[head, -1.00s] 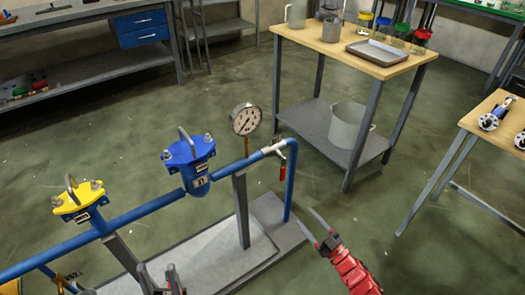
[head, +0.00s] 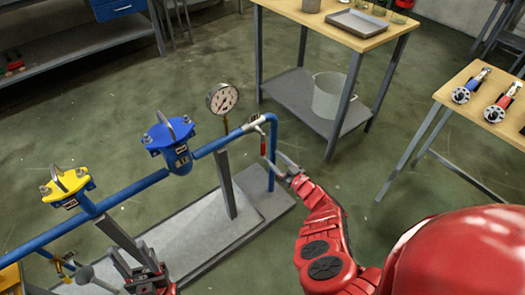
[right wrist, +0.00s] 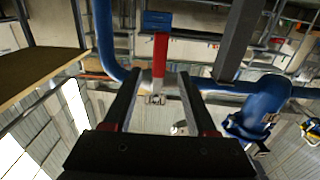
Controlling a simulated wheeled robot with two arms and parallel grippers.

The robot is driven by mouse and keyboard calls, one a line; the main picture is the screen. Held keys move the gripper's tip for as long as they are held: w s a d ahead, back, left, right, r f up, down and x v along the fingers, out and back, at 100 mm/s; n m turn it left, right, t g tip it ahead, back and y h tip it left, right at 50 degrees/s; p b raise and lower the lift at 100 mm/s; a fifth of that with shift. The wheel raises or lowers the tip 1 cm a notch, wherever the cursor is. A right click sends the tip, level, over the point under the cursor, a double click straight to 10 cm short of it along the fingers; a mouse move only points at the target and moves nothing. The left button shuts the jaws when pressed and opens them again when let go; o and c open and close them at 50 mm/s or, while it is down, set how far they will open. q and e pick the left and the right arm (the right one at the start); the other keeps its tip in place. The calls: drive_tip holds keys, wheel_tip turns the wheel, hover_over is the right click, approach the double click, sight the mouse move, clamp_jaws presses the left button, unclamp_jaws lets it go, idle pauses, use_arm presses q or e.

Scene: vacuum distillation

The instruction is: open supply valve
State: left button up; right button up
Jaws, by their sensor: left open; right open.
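A valve (head: 257,121) with a red lever (head: 263,146) sits on the blue pipe near its right-hand downward bend. The lever hangs down beside the pipe. My right gripper (head: 280,167) is open just right of the lever. In the right wrist view, the red lever (right wrist: 160,56) and the metal valve body (right wrist: 154,82) appear between the two open fingers (right wrist: 158,76). I cannot tell whether the fingers touch them. My left gripper (head: 142,274) is open at the bottom left, low beside the pipe stand, partly cut off by the frame.
A pressure gauge (head: 222,99), a blue filter housing (head: 171,145) and a yellow one (head: 67,187) stand along the pipe. A wooden-topped table (head: 330,38) holds a metal tray (head: 358,22). Another table (head: 470,118) at right holds spare valves. Floor between is clear.

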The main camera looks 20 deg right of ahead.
sight(264, 148)
drive_tip(key=b+x, duration=0.1)
drive_tip(key=x, duration=0.2)
drive_tip(key=b+x, duration=0.2)
drive_tip(key=x, duration=0.1)
drive_tip(key=shift+w+f, duration=0.2)
drive_tip(key=shift+w+a+r+b, duration=0.2)
drive_tip(key=shift+w+b, duration=0.1)
drive_tip(key=shift+w, duration=0.2)
clamp_jaws()
idle(0.7)
